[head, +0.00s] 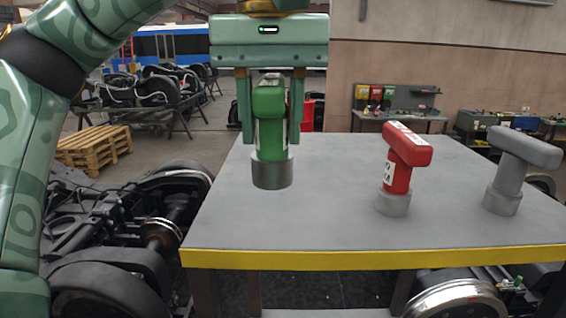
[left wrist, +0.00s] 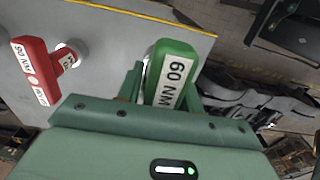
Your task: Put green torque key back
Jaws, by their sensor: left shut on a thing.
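The green torque key (head: 269,120) is upright between the fingers of my left gripper (head: 270,138), with its grey round socket end at the bottom. My left gripper is shut on it, one finger on each side. In the left wrist view, the key's green head (left wrist: 172,75) shows a white "60 NM" label. The key is over the left part of the grey table (head: 330,225); I cannot tell whether its socket end touches the top. My right gripper is not in view.
A red torque key (head: 403,160) and a grey one (head: 515,165) stand upright on the table's right half. The table has a yellow front edge (head: 370,260). A back bench (head: 400,115) carries small coloured panels. Wheelsets and a wooden pallet (head: 93,149) stand left.

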